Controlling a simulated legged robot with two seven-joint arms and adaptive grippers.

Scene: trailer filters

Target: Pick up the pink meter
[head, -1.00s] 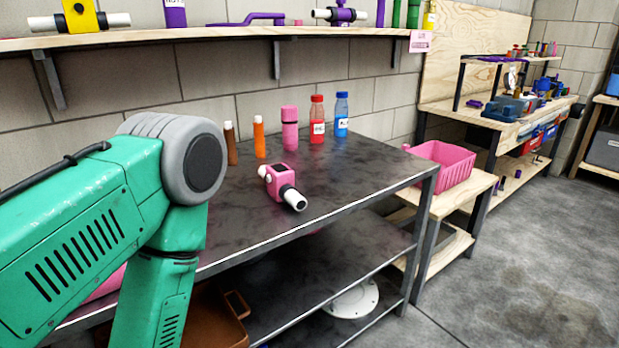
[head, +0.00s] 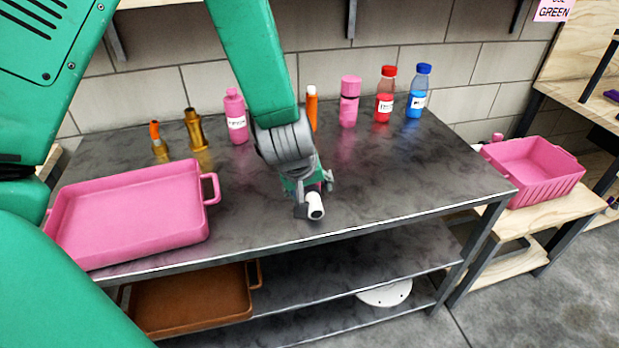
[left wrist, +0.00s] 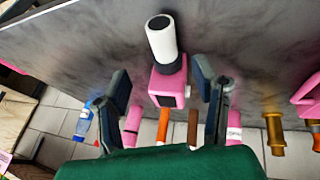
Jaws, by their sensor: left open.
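The pink meter (left wrist: 170,84) has a pink square body with a small dark window and a white cylinder end. It lies on the dark metal table (head: 400,180). In the head view only its white end (head: 315,206) shows clearly; my gripper hides most of the rest. My left gripper (head: 312,195) is low over the meter from above. In the left wrist view the fingers of my left gripper (left wrist: 168,88) are open, one on each side of the pink body, with gaps visible between. My right gripper is not seen.
A pink tray (head: 135,215) sits at the table's left. Pink, red and blue bottles (head: 415,92), orange tubes and brass fittings stand along the back. A pink bin (head: 535,170) is on a wooden bench at right. A brown tray (head: 190,300) lies on the lower shelf.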

